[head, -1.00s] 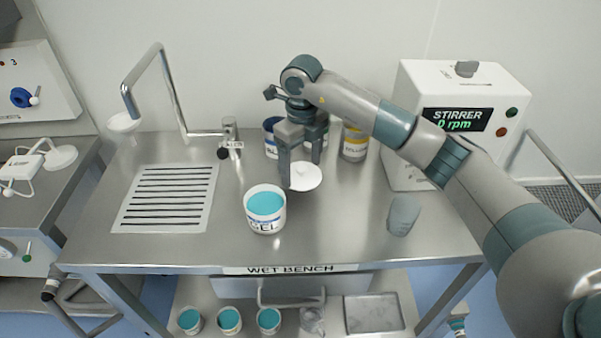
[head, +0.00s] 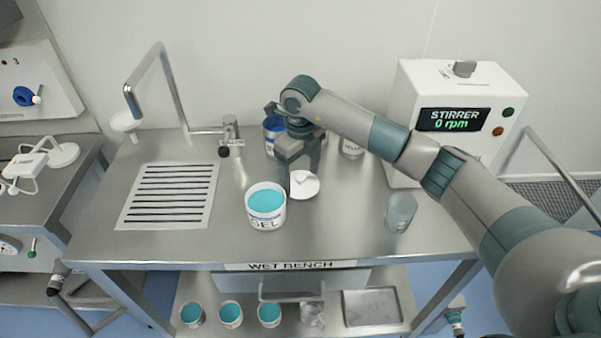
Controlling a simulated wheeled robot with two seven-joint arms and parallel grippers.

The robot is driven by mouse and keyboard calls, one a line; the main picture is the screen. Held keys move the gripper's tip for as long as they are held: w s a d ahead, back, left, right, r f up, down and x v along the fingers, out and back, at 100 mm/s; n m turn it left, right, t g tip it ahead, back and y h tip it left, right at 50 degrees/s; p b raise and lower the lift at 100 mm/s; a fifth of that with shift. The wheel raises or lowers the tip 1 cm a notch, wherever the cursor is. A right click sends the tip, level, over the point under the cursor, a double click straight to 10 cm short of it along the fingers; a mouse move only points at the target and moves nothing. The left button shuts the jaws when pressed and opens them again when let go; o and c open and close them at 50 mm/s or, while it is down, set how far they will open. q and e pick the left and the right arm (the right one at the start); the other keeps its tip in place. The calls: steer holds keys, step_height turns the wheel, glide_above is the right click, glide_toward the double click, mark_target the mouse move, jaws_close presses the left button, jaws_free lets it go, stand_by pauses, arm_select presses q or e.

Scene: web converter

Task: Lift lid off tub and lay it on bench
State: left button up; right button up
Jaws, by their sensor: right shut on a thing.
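The tub marked GEL (head: 266,208) stands open on the wet bench (head: 340,225), with teal gel showing inside. The white round lid (head: 304,187) is just right of and behind the tub, held in my right gripper (head: 300,175), which is shut on it. The lid is low over the bench; I cannot tell whether it touches the surface. My left gripper is not in view.
A blue-banded can (head: 274,130) and another can (head: 352,148) stand behind my right gripper. The stirrer machine (head: 450,120) is at the right, with a clear beaker (head: 400,212) before it. A tap (head: 228,135) and drain grille (head: 168,196) are at the left. The bench front is clear.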

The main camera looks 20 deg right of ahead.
mark_target(301, 177)
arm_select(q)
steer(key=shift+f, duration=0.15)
arm_select(e)
steer(key=shift+f, duration=0.15)
steer(key=o, duration=0.9)
steer(key=shift+r, duration=0.2)
steer(key=shift+r, duration=0.4)
step_height(301, 177, up, 6)
steer(key=b, duration=0.3)
steer(key=shift+r, duration=0.25)
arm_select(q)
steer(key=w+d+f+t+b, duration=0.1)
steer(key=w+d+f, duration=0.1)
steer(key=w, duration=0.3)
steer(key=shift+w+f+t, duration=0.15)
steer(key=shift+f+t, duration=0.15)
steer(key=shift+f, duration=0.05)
arm_select(e)
steer(key=shift+r, duration=2.3)
